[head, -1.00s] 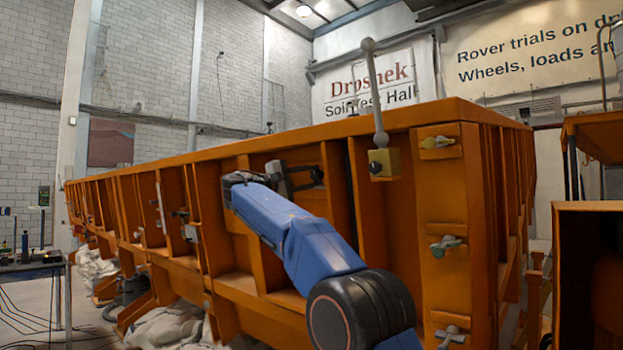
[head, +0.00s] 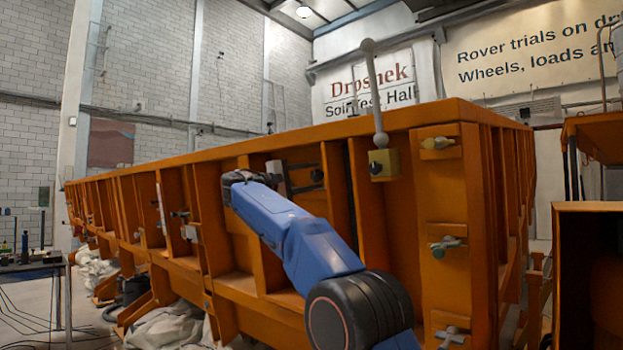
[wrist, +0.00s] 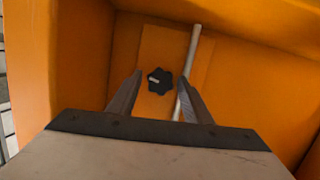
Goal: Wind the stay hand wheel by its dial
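A small black lobed hand wheel (wrist: 160,81) with a pale mark on its face sits on an orange plate in the wrist view. My gripper (wrist: 159,88) is open, one finger to each side of the wheel in the picture. I cannot tell whether either finger touches it. A thin grey rod (wrist: 191,60) runs behind the right finger. In the head view my gripper (head: 305,178) reaches into a bay of the orange sandbed wall (head: 225,155), and the wheel there is too small to make out clearly. I can make out no separate dial.
Orange ribs wall in the bay on both sides. A grey ball-topped lever (head: 374,90) on a brass block (head: 384,164) stands right of my gripper. Several clamp knobs (head: 446,246) line the corner post. A bench (head: 35,268) stands far left.

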